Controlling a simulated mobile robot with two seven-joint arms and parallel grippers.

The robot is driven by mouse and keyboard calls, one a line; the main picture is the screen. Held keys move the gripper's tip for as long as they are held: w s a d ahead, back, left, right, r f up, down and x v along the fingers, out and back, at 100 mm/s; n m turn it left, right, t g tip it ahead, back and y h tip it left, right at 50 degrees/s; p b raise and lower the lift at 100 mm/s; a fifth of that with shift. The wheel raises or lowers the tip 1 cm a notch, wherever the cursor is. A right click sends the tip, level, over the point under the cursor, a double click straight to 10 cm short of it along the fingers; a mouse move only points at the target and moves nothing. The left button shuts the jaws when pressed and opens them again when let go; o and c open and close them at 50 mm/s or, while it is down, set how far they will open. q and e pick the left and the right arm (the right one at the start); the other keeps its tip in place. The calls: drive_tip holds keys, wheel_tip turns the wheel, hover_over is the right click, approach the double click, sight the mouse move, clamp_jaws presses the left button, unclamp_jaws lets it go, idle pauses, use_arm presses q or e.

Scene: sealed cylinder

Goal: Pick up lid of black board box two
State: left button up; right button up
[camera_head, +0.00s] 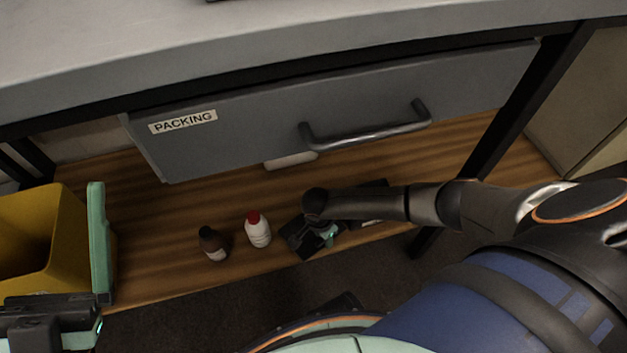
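I cannot tell which is box two. My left gripper (98,245) is at the lower left beside a yellow bin, with one teal finger visible, away from the black items.
The yellow bin (68,215) stands at the left.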

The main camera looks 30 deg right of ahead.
clamp_jaws()
drive_tip(key=shift+r, duration=0.1)
idle(0.5)
